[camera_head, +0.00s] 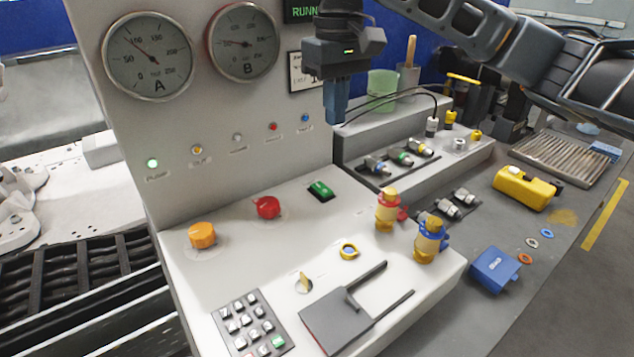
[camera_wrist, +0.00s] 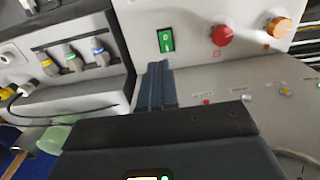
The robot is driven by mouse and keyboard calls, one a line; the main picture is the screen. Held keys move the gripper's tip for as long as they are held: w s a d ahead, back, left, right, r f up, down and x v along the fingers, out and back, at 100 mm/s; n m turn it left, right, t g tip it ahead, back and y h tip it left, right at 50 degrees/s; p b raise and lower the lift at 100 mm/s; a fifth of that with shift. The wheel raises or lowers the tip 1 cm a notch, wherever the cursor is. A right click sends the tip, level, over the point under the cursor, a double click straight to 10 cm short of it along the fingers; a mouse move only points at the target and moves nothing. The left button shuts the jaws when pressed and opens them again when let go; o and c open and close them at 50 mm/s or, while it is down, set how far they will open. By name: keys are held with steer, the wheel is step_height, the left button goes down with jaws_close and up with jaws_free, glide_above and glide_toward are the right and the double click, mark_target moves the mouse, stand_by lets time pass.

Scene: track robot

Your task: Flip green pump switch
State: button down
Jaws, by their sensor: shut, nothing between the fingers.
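The green pump switch (camera_head: 321,190) is a small green rocker in a dark frame, set in the light grey panel to the right of the red knob (camera_head: 268,207). In the wrist view the switch (camera_wrist: 166,40) shows just beyond my fingertips, with white marks on its face. My gripper (camera_head: 335,116) points down with its blue-grey fingers together and empty. It is above the switch and apart from it in the head view. The fingers (camera_wrist: 160,70) also show shut in the wrist view, with no contact with the switch visible.
An orange knob (camera_head: 202,235), a yellow key-like switch (camera_head: 303,283) and a keypad (camera_head: 251,324) are on the panel. Red and blue valves (camera_head: 430,238) stand at right. Gauges (camera_head: 148,56) and small lamps, one lit green (camera_head: 152,163), are on the upright face behind.

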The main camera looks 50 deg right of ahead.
mark_target(332, 192)
steer(key=shift+f, duration=0.1)
stand_by(0.3)
step_height(332, 192, down, 14)
steer(key=shift+r, duration=0.1)
stand_by(0.5)
steer(key=shift+f, duration=0.2)
stand_by(0.4)
steer(key=shift+w+d+r+p, duration=0.2)
steer(key=shift+w+r+p, duration=0.25)
steer(key=shift+w+p, duration=0.2)
